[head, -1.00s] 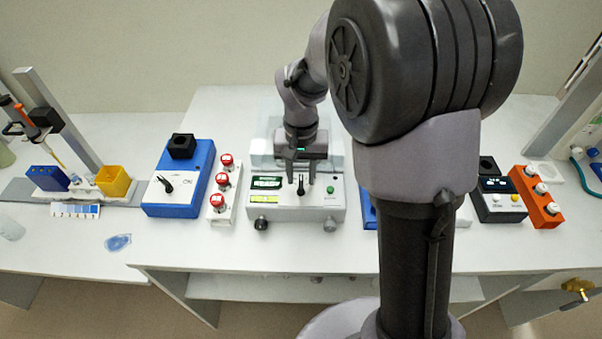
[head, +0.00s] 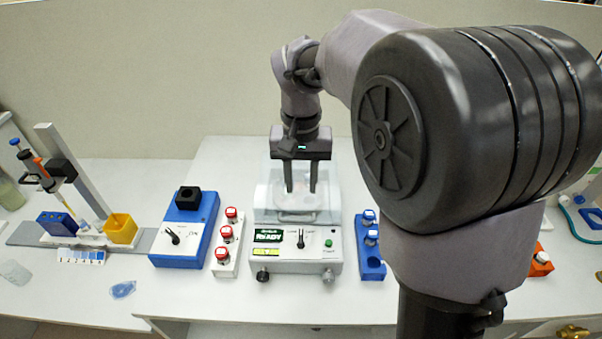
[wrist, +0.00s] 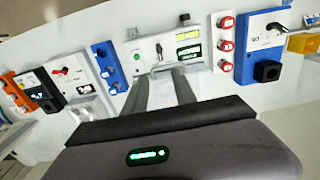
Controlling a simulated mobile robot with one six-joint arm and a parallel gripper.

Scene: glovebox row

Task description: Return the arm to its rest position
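My arm (head: 345,50) reaches out from the right side of the head view and bends down at the wrist. My gripper (head: 300,190) points down, its two dark fingers apart with nothing between them. In the head view the fingers overlap the clear chamber of a white instrument (head: 322,267); I cannot tell their exact height. The instrument has a lit "READY" display and a black knob (head: 301,238). In the wrist view the fingers (wrist: 160,82) also stand apart and empty, with the instrument's panel (wrist: 165,48) beyond their tips.
Left of the instrument are a rack of red-capped vials (head: 226,243) and a blue box (head: 203,215). Right of it is a blue rack (head: 370,262) with white-capped vials. A pipette stand (head: 70,170) is far left. My arm hides much of the right bench.

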